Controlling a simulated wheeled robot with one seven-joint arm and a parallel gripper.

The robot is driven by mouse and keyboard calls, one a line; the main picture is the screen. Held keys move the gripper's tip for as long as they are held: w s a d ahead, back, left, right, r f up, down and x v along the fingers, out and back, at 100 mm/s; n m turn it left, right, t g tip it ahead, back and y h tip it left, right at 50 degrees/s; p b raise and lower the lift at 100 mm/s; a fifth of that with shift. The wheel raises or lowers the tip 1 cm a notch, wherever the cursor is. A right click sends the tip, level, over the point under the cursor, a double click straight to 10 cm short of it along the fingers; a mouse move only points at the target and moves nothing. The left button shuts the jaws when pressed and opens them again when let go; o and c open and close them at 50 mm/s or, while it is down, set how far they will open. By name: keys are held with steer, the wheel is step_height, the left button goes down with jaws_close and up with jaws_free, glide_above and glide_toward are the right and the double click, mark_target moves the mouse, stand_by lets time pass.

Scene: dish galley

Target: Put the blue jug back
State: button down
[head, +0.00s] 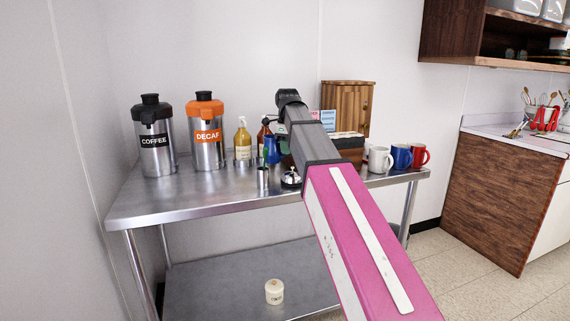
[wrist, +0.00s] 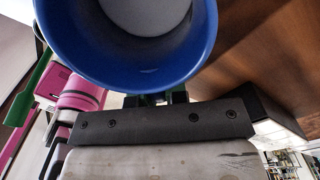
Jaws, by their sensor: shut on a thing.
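The blue jug (head: 271,150) shows as a small blue patch above the steel table, left of my arm and partly hidden. In the wrist view the jug (wrist: 62,52) fills the top, with its round blue rim and pale inside close to the camera. My gripper (wrist: 157,98) is shut on the jug at the lower edge of its rim; the fingertips are mostly hidden by it. In the head view my arm covers most of the gripper. I cannot tell whether the jug touches the table.
The steel table (head: 200,202) holds a coffee dispenser (head: 156,155), a decaf dispenser (head: 206,150), an amber pump bottle (head: 242,143), a small metal cup (head: 263,178) and a bell (head: 291,180). A wooden box (head: 349,101) and white (head: 379,160), blue (head: 401,157) and red mugs (head: 420,156) stand right.

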steer(key=shift+f, duration=2.6)
steer(key=shift+f, duration=0.15)
steer(key=c, duration=1.1)
jaws_free()
steer(key=shift+c, duration=0.2)
step_height(320, 180, up, 12)
steer(key=shift+r, duration=0.2)
